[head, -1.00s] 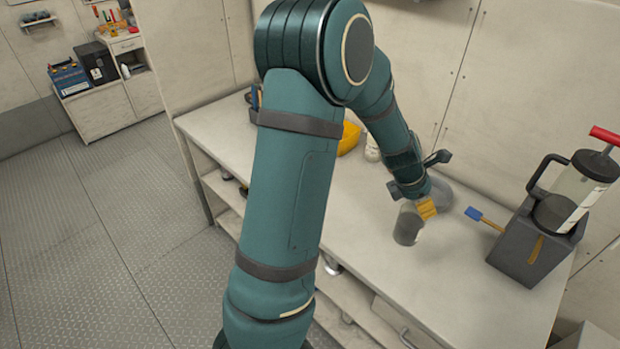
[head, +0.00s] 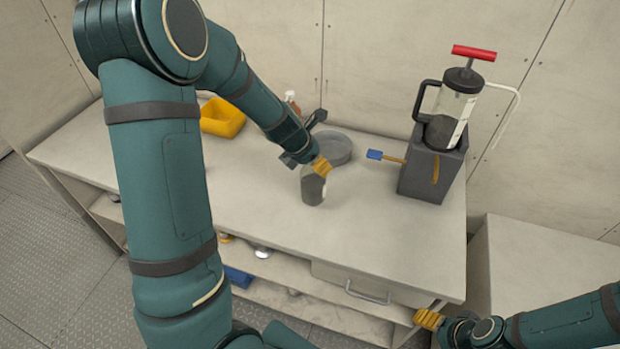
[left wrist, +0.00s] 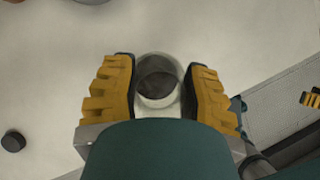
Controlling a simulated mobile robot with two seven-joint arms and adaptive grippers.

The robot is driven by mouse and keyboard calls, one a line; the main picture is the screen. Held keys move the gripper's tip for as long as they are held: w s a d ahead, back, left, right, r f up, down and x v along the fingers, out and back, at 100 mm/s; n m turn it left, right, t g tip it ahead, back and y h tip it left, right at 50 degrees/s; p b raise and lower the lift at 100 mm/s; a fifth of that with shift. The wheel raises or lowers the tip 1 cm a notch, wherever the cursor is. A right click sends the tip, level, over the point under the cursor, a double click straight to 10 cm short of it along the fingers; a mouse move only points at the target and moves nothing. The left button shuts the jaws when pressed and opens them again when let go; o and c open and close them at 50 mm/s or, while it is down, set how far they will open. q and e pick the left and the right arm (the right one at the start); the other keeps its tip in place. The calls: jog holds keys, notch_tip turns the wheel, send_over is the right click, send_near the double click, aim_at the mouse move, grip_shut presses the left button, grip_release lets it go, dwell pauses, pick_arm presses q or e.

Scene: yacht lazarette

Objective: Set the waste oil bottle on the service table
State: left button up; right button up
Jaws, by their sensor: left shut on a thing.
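The waste oil bottle (head: 313,188) is a clear container with dark contents. It is upright on or just above the long cream bench (head: 250,205); I cannot tell if its base touches. My left gripper (head: 320,165) is shut on its upper part. In the left wrist view the bottle (left wrist: 159,82) sits between the two yellow fingers. My right gripper (head: 430,319) is near the bench's front right corner, with its opening unclear. Another cream table top (head: 550,285) stands to the right; I cannot tell which surface is the service table.
A grey round pan (head: 336,150) lies just behind the bottle. A yellow container (head: 222,117) is at the back left. A small dark round object (left wrist: 13,141) lies on the bench.

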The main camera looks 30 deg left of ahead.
pick_arm(q)
jog(key=shift+f+b, duration=1)
jog(key=shift+f, duration=1.35)
jog(key=shift+f, duration=0.2)
jog(key=o, duration=1.2)
jog(key=shift+c, duration=0.2)
jog(key=shift+r, duration=0.15)
